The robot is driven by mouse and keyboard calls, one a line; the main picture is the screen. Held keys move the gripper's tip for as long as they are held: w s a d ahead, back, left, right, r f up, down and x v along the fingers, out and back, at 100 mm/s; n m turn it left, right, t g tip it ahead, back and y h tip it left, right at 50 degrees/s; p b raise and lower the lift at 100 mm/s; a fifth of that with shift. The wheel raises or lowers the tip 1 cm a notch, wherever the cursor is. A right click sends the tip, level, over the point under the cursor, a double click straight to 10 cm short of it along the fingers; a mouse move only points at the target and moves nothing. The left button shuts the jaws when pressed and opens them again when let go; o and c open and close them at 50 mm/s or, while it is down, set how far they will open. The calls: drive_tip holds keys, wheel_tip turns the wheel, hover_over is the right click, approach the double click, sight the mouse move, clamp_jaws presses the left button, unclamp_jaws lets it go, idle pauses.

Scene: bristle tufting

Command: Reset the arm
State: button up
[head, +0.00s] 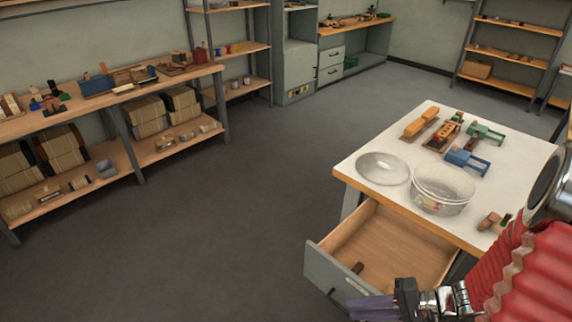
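My gripper (372,307) is at the bottom of the head view, in front of the open drawer (335,240) of the white-topped table. Its purple-grey fingers point left and overlap the drawer's front in the picture. I cannot tell whether they are open or shut, and I see nothing clearly held. My red, ribbed arm comes in from the lower right, beside the table, and hides part of its right side.
The white table (400,140) bears a clear round lid (383,168), a clear bowl (443,190), blue (466,160) and green (486,133) fixtures and wooden blocks. A loaded workbench (110,100) stands left; the floor between is clear.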

drive_tip(key=s+a+r+n+t+h, duration=0.1)
drive_tip(key=r+h, duration=0.5)
drive_tip(key=r, duration=0.7)
drive_tip(key=s+a+r+n+t+h, duration=0.1)
drive_tip(key=r+n+h, duration=0.5)
drive_tip(key=r, duration=0.6)
drive_tip(key=s+a, duration=0.1)
drive_tip(key=s, duration=0.1)
drive_tip(key=shift+s+r+t, duration=0.35)
drive_tip(key=shift+s+t, duration=0.05)
drive_tip(key=shift+d, duration=0.1)
idle(0.8)
